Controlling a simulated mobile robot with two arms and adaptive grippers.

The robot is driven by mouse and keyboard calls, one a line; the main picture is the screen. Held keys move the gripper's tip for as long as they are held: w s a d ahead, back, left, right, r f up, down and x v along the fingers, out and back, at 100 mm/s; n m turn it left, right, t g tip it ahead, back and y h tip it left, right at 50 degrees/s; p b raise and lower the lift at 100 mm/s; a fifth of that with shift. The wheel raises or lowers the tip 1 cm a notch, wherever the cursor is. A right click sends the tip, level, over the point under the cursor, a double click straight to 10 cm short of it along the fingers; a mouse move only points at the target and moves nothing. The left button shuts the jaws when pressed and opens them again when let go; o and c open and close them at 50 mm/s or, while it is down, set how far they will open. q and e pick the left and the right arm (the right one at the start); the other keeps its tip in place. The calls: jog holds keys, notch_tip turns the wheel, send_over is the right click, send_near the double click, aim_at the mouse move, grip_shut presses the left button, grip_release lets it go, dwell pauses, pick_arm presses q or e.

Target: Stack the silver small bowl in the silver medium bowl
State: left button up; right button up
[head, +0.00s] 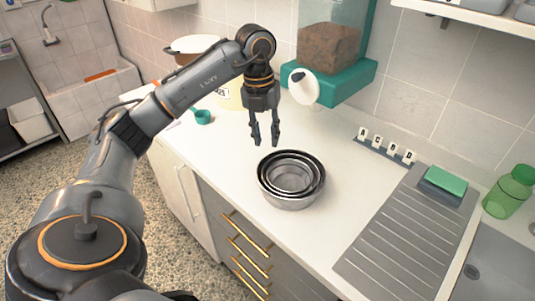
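Silver bowls sit nested on the white counter in the head view. The outermost bowl (291,202) encloses a medium bowl (314,186), and the small bowl (290,178) lies innermost, inside the medium one. All look upright and roughly concentric. My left gripper (266,142) points down, just behind and a little left of the bowls, apart from them. Its two fingers are spread with nothing between them. My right gripper is not in view.
A ribbed drainboard (400,245) lies right, with a green sponge (444,181) and a green bottle (508,192) beyond. Counter around the bowls is clear.

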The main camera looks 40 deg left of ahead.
pick_arm(q)
jog(key=r, duration=0.4)
jog(key=shift+s+a, duration=0.1)
jog(key=shift+a, duration=0.1)
dwell(0.4)
